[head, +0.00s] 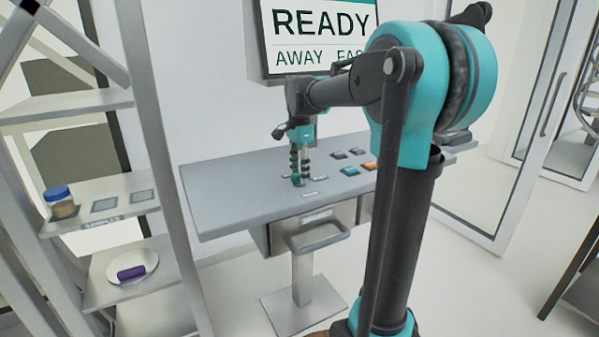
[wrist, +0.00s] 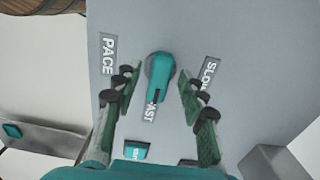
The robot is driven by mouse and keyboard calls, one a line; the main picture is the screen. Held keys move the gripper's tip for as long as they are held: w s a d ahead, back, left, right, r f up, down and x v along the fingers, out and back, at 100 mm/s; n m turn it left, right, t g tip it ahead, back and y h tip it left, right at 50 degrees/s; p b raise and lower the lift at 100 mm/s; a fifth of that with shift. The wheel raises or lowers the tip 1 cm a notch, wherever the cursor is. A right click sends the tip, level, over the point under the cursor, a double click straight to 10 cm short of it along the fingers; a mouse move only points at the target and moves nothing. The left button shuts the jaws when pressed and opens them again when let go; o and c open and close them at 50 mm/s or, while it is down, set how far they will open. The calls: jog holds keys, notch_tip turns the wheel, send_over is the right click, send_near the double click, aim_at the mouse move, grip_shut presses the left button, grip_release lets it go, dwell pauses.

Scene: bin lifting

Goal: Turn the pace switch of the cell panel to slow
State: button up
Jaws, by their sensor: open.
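The cell panel (head: 225,185) is a grey sloped desk top in front of the wall. In the wrist view the teal pace switch (wrist: 161,72) sits on the panel between the labels PACE (wrist: 107,55) and SLOW (wrist: 208,73). Its pointer is turned toward the FAST label (wrist: 150,108), which is partly covered by the pointer. My gripper (wrist: 158,82) is open, with one finger on each side of the switch; I cannot tell if either touches it. In the head view my gripper (head: 299,170) points down just over the panel.
A screen (head: 322,30) above reads READY, AWAY and a partly hidden FAS. Several buttons, one an orange button (head: 370,165), lie right of my gripper.

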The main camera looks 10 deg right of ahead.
jog(key=shift+f, duration=0.1)
grip_shut()
jog(key=shift+n, duration=0.3)
jog(key=n, duration=1.3)
jog(key=shift+n, duration=2.1)
